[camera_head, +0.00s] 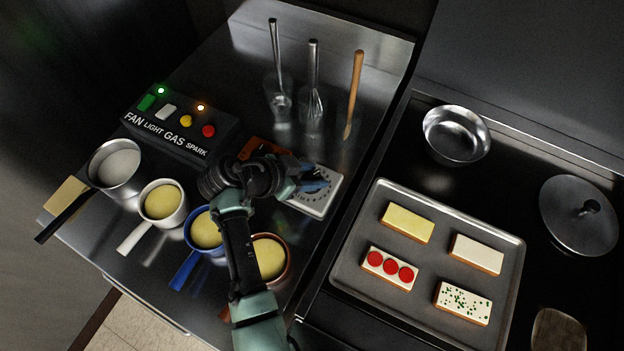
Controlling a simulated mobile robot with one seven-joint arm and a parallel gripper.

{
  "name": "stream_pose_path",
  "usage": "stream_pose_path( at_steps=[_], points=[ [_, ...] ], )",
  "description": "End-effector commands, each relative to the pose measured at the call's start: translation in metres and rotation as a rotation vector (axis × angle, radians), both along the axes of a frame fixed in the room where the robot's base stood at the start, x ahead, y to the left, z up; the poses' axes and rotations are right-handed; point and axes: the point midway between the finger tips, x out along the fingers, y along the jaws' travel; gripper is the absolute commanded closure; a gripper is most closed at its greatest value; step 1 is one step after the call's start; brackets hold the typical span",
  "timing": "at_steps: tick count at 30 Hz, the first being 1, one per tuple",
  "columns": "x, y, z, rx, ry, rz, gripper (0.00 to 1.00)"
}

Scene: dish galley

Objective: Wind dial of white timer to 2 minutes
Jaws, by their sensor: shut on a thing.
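The white timer (325,202) lies on the steel counter (222,75), right of centre and near the counter's right edge. Its face carries dark marks around the dial. My gripper (312,184) is over the timer and shut on the dial, with its blue-tipped fingers at the middle of the face. The fingers and wrist hide the dial and the timer's left part, so I cannot read the setting. An orange timer (262,146) sits just behind, partly covered by my arm.
Several pans with pale contents, including a blue one (207,230), stand in front and left. Right are a tray of toasts (427,262), a steel bowl (456,137) and a lid (580,215).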

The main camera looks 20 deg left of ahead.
Motion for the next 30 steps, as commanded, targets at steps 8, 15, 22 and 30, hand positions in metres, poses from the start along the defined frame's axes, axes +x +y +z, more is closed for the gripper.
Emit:
stream_pose_path(
  at_steps=[8,15,22,30],
  points=[
    [-0.0047,0.0027,-0.0084,0.001,0.018,-0.102,1.0],
    [-0.0057,0.0018,-0.0073,-0.001,0.021,-0.127,1.0],
    [-0.0062,0.0017,-0.0075,-0.003,0.024,-0.127,1.0],
    [-0.0044,0.0011,-0.0055,-0.001,0.017,-0.128,0.23]
  ],
)
